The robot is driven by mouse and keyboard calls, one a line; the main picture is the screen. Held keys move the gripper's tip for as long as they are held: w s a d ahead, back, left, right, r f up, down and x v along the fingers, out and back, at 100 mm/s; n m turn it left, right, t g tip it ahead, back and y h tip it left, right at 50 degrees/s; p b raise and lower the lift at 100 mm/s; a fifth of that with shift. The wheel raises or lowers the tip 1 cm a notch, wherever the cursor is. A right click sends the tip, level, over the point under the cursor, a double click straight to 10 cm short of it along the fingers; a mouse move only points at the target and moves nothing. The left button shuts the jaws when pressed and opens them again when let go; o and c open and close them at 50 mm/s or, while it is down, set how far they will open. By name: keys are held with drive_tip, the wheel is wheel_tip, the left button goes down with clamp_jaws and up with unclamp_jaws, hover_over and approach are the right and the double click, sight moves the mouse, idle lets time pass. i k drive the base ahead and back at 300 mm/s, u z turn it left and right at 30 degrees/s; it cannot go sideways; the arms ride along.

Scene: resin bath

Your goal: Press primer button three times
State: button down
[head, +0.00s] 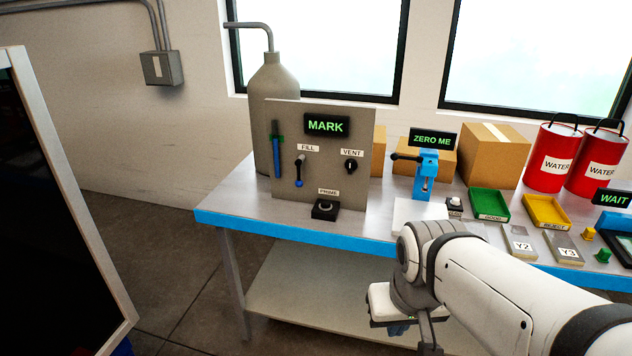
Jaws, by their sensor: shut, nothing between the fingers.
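The primer button (325,206) is a small round knob on a black box at the foot of a grey panel (347,185), under a label that reads PRIME. It stands near the front edge of the bench. My gripper (398,328) is low in the view, in front of the bench and below its top, to the right of the button and well apart from it. It is shut and empty. Its fingertips are small and partly hidden by my own wrist.
The panel carries a FILL lever (299,170), a VENT knob (351,166) and a screen (326,125) reading MARK. A blue stand (427,178) with a black handle stands right of it. Green (489,204) and yellow (545,211) trays lie further right. The bench's front-left corner is clear.

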sight(325, 203)
drive_tip(key=z, duration=0.05)
drive_tip(key=k, duration=1.35)
drive_tip(key=z, duration=0.4)
drive_tip(key=i, duration=2.1)
drive_tip(key=u, duration=0.6)
drive_tip(key=i, duration=0.55)
drive_tip(key=u, duration=0.35)
drive_tip(key=k, duration=0.9)
drive_tip(key=u, duration=0.15)
drive_tip(key=i, duration=0.7)
